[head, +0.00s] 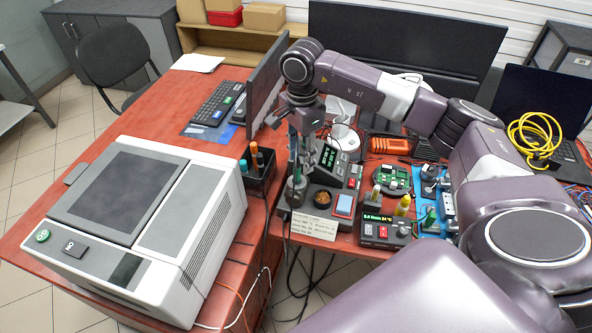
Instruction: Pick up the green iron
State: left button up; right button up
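My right gripper (305,160) reaches down from above over the left soldering station (335,168), beside the edge of the monitor. My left gripper is not in view.
A second station (385,230) with a green-lit display stands to the right. A paper note (314,227) lies in front. A black holder with tools (258,170) and the monitor (266,85) are close on the left. A large white machine (140,220) fills the left desk.

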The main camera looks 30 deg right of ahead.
aim_at(297, 166)
jog(key=f, duration=0.1)
jog(key=f+p, duration=0.1)
jog(key=a+f, duration=0.1)
jog(key=shift+w+f+p, duration=0.3)
jog(key=shift+f, duration=0.4)
jog(key=shift+d+f, duration=0.1)
jog(key=shift+d, duration=0.05)
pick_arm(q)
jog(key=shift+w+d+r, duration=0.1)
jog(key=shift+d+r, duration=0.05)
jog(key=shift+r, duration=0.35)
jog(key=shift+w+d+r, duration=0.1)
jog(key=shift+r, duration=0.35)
pick_arm(e)
grip_shut()
